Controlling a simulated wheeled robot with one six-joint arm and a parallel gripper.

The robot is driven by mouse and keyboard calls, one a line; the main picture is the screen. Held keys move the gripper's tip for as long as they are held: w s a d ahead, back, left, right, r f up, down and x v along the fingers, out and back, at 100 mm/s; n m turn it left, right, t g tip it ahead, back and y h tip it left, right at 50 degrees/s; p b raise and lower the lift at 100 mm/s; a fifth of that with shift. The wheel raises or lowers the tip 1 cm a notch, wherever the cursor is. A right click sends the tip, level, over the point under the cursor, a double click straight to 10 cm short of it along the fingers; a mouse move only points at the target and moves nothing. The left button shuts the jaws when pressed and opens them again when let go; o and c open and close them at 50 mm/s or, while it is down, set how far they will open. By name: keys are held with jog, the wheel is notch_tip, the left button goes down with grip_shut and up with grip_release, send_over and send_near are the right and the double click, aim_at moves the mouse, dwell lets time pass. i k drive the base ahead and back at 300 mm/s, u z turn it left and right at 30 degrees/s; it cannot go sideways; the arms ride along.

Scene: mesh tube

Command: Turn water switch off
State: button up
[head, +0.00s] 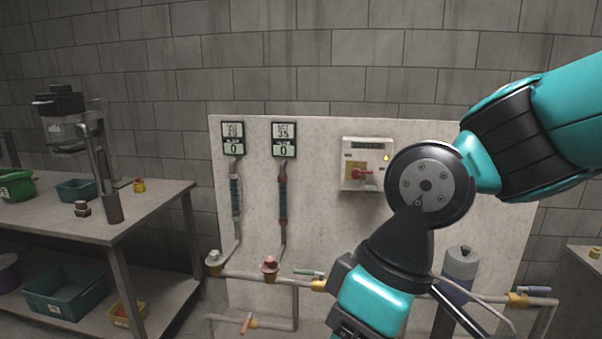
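A white control box (379,145) is mounted on the pale panel, left of my arm's joint. A red rotary switch (359,174) sits on its yellowish plate, its handle pointing roughly sideways to the right. Which control is the water switch is not labelled legibly. My arm crosses the right half and runs down past the bottom edge. My gripper's fingertips do not show. My arm hides part of the panel and pipes.
Two gauges (233,138) (284,139) both read 0 above vertical tubes. A red knob (270,265) and a pale knob (214,258) sit below them. A grey cylinder (461,263) stands right of my arm. A workbench (150,195) with bins and a drill press stands left.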

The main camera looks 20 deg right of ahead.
aim_at(356, 173)
jog(key=u, duration=0.3)
jog(key=i, duration=1.15)
jog(key=z, duration=0.25)
